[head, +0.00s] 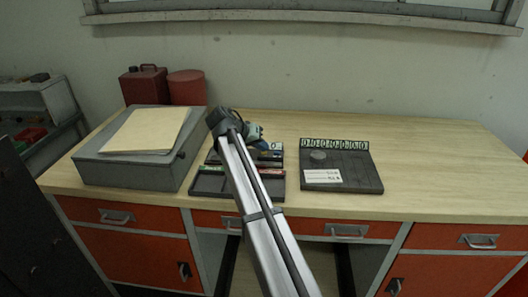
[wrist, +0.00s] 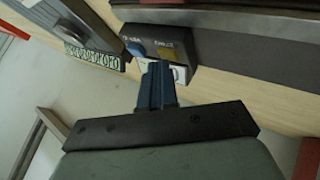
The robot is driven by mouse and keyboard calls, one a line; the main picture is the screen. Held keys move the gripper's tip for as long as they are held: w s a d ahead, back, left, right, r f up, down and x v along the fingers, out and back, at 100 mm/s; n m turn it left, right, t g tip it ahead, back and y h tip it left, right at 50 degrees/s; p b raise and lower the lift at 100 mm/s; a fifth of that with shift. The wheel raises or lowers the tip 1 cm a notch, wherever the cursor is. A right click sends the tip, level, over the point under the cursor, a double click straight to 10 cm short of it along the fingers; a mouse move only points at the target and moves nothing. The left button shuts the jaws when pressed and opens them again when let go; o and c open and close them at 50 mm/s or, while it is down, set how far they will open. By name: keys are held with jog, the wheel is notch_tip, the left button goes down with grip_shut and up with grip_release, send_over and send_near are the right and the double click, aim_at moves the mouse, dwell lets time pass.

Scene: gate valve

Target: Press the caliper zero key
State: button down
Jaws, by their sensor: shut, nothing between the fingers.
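A dark box with small pale lettering on its face (wrist: 183,38) is ahead of my fingers in the wrist view; I take it for the caliper unit. I cannot tell which patch or mark is the zero key. My gripper (wrist: 156,66) has its blue fingers shut and empty, with the tips at the box's near edge. Whether they touch it is unclear. In the head view my gripper (head: 257,142) is small over the workbench, and my arm hides part of the box.
A black board (head: 358,178) with a digit strip stands right of my gripper; its strip also shows in the wrist view (wrist: 92,56). A dark tray (head: 208,184) lies in front. A grey case with papers (head: 125,165) is at left. The bench's right side is clear.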

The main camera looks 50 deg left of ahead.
aim_at(262, 153)
jog(key=shift+r, duration=0.85)
jog(key=shift+r, duration=0.1)
jog(key=shift+r, duration=2.45)
